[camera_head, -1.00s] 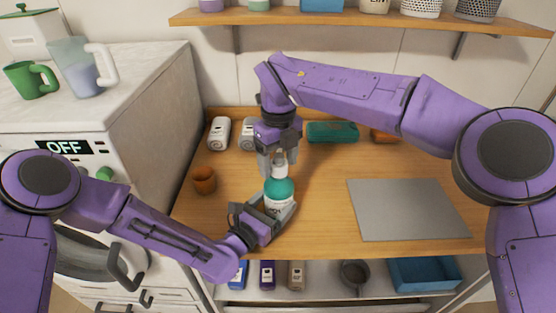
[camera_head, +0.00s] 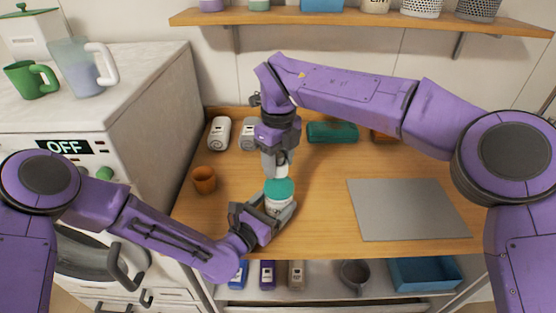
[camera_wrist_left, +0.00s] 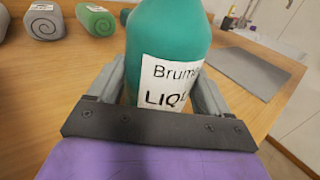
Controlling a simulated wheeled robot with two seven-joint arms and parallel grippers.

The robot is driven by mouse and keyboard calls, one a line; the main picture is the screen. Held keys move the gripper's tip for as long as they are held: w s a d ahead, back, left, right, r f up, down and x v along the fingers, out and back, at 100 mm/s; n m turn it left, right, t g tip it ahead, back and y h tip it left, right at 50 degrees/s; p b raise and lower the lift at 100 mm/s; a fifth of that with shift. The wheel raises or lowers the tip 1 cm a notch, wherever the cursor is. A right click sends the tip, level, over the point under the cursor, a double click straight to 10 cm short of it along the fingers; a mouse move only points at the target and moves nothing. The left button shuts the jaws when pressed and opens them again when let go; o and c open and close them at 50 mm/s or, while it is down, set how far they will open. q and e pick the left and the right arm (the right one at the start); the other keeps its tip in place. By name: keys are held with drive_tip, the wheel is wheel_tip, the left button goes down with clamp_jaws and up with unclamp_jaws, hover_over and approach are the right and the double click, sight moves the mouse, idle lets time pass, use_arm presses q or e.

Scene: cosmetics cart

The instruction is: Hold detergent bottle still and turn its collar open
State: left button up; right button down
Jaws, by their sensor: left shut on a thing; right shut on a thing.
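The detergent bottle (camera_head: 279,188) stands upright near the front of the wooden cart top. It is teal with a white label, which reads "Brum..." and "LIQ..." in the left wrist view (camera_wrist_left: 165,50). My left gripper (camera_head: 272,212) is shut around the bottle's lower body from the front left; its fingers (camera_wrist_left: 165,95) lie on both sides of the bottle. My right gripper (camera_head: 275,165) points straight down from above and is shut on the collar at the bottle's top. The fingers hide most of the collar.
An orange-brown cup (camera_head: 204,180) stands left of the bottle. A grey mat (camera_head: 408,210) lies on the right. A shelf below holds several boxes and a blue bin (camera_head: 425,272).

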drive_tip(key=n, duration=1.1)
drive_tip(key=shift+n, duration=0.3)
drive_tip(key=shift+d+n, duration=0.1)
drive_tip(key=shift+n, duration=1.7)
drive_tip(key=c, duration=0.6)
unclamp_jaws()
drive_tip(key=shift+r, duration=0.1)
